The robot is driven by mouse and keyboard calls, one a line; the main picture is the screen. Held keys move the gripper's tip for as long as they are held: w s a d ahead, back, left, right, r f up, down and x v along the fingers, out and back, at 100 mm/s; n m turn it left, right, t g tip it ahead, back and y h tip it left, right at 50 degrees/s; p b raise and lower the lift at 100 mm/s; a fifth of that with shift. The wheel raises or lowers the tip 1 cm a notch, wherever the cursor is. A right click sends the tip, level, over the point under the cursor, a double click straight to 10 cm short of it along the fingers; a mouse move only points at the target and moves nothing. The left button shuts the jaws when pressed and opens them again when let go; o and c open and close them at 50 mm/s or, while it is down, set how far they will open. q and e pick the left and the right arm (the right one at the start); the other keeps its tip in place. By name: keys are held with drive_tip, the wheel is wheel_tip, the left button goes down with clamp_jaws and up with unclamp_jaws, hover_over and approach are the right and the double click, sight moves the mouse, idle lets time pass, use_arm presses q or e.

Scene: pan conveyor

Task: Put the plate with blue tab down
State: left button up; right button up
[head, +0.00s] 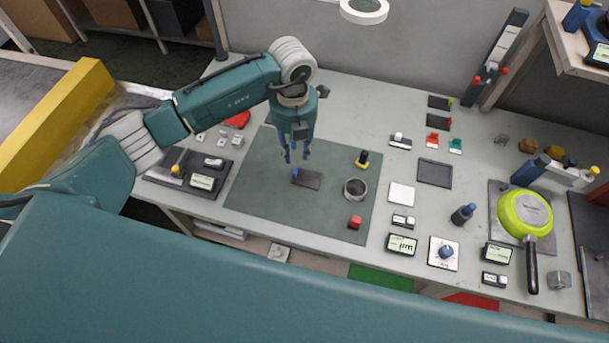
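The dark plate with a blue tab (308,180) appears to lie flat on the green-grey mat (253,190), with its blue tab at the left end. My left gripper (296,158) points down just above and behind the plate. Its fingers are apart, with nothing seen between them. A small gap shows between the fingertips and the plate, though the exact height is hard to tell. My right gripper is out of view.
On the mat also stand a yellow-and-black piece (362,159), a round metal cup (355,188) and a red block (355,222). Dark plates with tabs (438,102) lie at the back right. A green pan (525,213) sits far right. The mat's left part is clear.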

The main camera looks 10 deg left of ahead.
use_arm(q)
drive_tip(key=b, duration=0.2)
hover_over(294, 173)
drive_tip(key=f, duration=0.4)
drive_tip(key=shift+w+d+f, duration=0.25)
drive_tip(key=shift+w+f, duration=0.05)
drive_tip(key=f+b, duration=0.2)
drive_tip(key=f, duration=0.1)
drive_tip(key=f+b, duration=0.1)
drive_tip(key=f, duration=0.1)
drive_tip(key=shift+s+a+f, duration=0.15)
drive_tip(key=shift+s+a, duration=0.05)
drive_tip(key=shift+s, duration=0.15)
drive_tip(key=shift+w, duration=0.1)
clamp_jaws()
